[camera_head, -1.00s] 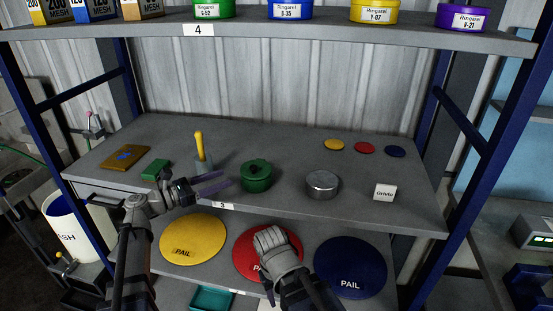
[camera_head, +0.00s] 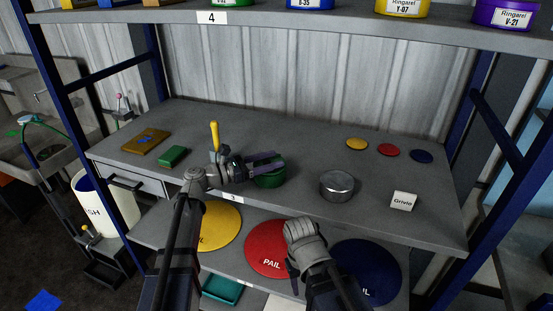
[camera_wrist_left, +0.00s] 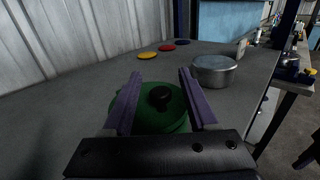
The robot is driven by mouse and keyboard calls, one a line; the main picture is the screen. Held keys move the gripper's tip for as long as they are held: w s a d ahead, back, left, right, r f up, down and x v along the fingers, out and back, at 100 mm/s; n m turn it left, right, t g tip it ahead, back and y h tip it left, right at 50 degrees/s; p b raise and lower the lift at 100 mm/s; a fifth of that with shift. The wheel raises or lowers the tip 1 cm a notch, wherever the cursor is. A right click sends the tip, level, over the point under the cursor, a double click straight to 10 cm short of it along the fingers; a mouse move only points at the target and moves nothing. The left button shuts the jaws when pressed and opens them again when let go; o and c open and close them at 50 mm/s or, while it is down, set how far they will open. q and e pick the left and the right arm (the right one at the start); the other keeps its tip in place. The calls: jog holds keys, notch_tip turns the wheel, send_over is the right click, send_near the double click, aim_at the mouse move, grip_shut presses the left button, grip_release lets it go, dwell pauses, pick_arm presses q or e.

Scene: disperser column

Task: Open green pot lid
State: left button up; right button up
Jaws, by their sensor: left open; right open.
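The green pot (camera_head: 270,180) stands on the grey shelf, partly hidden behind my left gripper in the head view. In the left wrist view the green pot (camera_wrist_left: 151,120) has its lid on, with a black knob on top. My left gripper (camera_head: 264,163) is open, its purple fingers at the pot's lid. In the left wrist view the two fingers (camera_wrist_left: 160,90) appear on either side of the knob, with nothing gripped; contact cannot be told. My right gripper (camera_head: 293,270) is low in front of the lower shelf, open, largely hidden by its own wrist.
A metal tin (camera_head: 337,187) and a white label block (camera_head: 403,201) stand right of the pot. A yellow-handled tool (camera_head: 214,137), a green block (camera_head: 172,156) and a brown box (camera_head: 146,141) are left. Yellow, red and blue discs (camera_head: 391,150) lie behind right.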

pick_arm(q)
jog(key=shift+x, duration=0.95)
grip_shut()
dwell(0.8)
